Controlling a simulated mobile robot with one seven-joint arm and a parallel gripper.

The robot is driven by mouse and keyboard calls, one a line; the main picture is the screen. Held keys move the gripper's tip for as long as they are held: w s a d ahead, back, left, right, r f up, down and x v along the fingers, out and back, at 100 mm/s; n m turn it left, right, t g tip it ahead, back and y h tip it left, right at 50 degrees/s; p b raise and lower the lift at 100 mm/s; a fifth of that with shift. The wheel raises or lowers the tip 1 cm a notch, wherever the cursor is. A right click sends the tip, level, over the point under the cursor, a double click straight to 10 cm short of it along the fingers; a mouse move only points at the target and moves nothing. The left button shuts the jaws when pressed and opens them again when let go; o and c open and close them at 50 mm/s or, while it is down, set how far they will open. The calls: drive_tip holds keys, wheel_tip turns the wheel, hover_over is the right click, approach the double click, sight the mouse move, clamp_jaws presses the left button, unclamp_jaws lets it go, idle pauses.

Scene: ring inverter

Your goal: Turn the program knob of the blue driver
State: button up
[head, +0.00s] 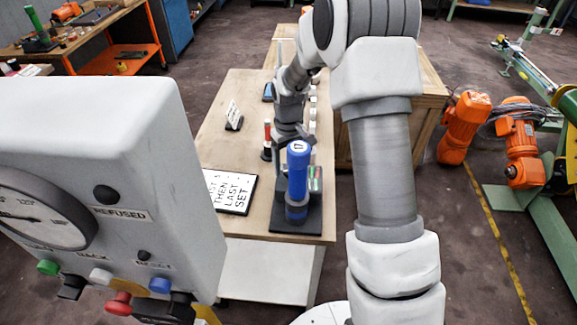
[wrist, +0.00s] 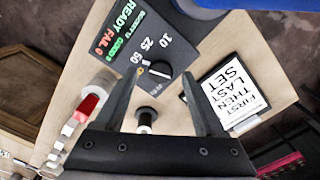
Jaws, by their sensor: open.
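The blue driver (head: 298,168) stands upright on a black base (head: 285,218) at the table's near end. In the wrist view a blue part (wrist: 215,4) shows at the top edge. The dark program knob (wrist: 155,77) sits on a black panel (wrist: 130,30) marked 10, 25 and 50, with a small screen reading READY and FAIL 0. In the head view the driver partly hides my gripper (head: 292,138).
A sign reading FIRST THEN LAST SET (head: 230,192) lies left of the driver, also in the wrist view (wrist: 228,92). A red-topped item (head: 267,140) stands near my gripper. A grey gauge box (head: 120,150) fills the left foreground. The table's (head: 225,140) left part is mostly bare.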

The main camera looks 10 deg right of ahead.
drive_tip(key=shift+f, duration=0.6)
clamp_jaws()
